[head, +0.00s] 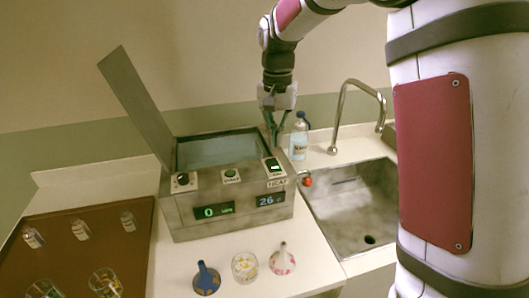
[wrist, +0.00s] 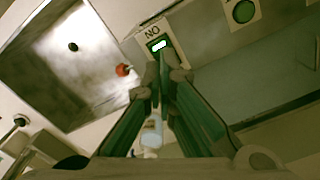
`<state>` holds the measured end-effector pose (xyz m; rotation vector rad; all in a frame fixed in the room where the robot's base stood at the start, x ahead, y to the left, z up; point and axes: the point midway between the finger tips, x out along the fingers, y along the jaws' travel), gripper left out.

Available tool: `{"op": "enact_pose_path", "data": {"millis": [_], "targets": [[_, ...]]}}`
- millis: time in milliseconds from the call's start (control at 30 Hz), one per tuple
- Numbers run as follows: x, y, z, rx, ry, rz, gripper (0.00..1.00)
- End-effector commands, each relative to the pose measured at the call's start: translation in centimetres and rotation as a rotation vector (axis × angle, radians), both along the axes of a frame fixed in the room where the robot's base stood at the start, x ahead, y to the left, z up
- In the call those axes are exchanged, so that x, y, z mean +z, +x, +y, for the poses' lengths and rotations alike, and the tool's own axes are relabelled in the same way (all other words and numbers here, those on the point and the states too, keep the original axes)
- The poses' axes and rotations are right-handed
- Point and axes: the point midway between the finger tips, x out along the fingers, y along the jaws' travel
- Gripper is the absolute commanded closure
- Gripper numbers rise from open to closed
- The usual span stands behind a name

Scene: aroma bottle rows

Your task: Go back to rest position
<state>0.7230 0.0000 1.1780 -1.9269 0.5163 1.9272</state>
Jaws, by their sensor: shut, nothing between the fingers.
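My gripper (head: 272,128) points down above the right rear part of the grey metal machine in the head view. Its fingers are shut with nothing between them. In the wrist view the closed fingertips (wrist: 162,62) appear close to a lit green rocker switch (wrist: 158,45) on the machine; I cannot tell whether they touch it. The same switch shows on the machine's top right in the head view (head: 272,165). The machine (head: 185,215) has its lid (head: 135,100) raised and its displays read 0 and 26.
A sink (head: 345,210) with a curved faucet (head: 350,95) lies to the right. A clear bottle (head: 299,138) stands behind the machine's right side, near my gripper. A flask (head: 206,279), a glass (head: 245,267) and a funnel-shaped vessel (head: 282,261) stand in front. A brown tray (head: 70,240) holds several glasses.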

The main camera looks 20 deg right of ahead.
Motion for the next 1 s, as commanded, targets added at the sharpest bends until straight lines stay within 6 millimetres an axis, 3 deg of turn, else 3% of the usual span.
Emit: {"op": "enact_pose_path", "data": {"millis": [167, 267, 600, 800, 1000], "targets": [[0.6, -0.5, 0.0, 0.009, 0.0, -0.01, 1.0], [2.2, -2.0, 0.0, 0.037, -0.001, -0.039, 1.0], [8.5, -12.0, 0.0, 0.213, -0.022, -0.204, 1.0], [9.8, -18.3, -0.1, 0.321, -0.05, -0.3, 1.0], [9.4, -24.1, -0.1, 0.423, -0.087, -0.392, 1.0]]}}
